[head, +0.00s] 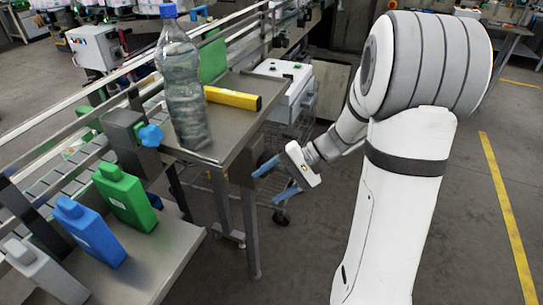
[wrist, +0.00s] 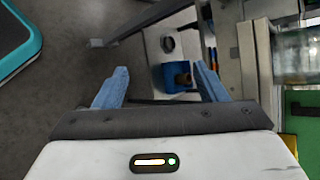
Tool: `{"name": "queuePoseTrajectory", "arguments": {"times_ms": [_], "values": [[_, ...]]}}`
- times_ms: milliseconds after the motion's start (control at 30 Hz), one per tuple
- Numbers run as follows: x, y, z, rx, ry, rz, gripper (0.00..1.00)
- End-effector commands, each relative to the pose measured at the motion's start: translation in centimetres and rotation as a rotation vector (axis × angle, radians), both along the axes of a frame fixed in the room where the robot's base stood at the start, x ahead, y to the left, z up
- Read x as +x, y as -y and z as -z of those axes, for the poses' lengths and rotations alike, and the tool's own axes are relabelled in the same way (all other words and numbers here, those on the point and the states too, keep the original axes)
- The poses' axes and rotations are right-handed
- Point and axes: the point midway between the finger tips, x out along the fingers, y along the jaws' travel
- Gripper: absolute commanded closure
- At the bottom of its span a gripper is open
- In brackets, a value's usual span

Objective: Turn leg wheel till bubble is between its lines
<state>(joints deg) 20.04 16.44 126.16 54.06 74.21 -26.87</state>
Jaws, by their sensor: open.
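A yellow bar like a spirit level (head: 232,98) lies on the metal table (head: 232,130). Its bubble and lines are too small to make out. My gripper (head: 271,178) is open and empty, below the tabletop and to the right of the near table leg (head: 249,220). In the wrist view my gripper (wrist: 161,70) has its blue fingers spread. In the head view I cannot make out a wheel on the leg.
A clear bottle (head: 183,90) stands on the table. A blue knob (head: 151,135) is at its left edge. Green (head: 125,197), blue (head: 90,231) and grey (head: 45,272) jugs stand on a lower shelf. A wire cart (head: 293,130) is behind my gripper. The floor at right is free.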

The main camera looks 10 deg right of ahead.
Motion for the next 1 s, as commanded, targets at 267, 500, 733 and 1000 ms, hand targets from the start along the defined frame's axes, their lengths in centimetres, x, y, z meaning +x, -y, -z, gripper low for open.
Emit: {"name": "queuePoseTrajectory", "arguments": {"times_ms": [267,500,733,1000], "values": [[8.0,5.4,6.5,0.366,0.034,0.304,0.35],[11.9,10.8,11.2,0.545,0.123,0.539,0.35],[13.0,12.0,12.4,0.585,0.157,0.603,0.35],[15.3,8.6,12.2,0.584,0.155,0.6,0.35]]}}
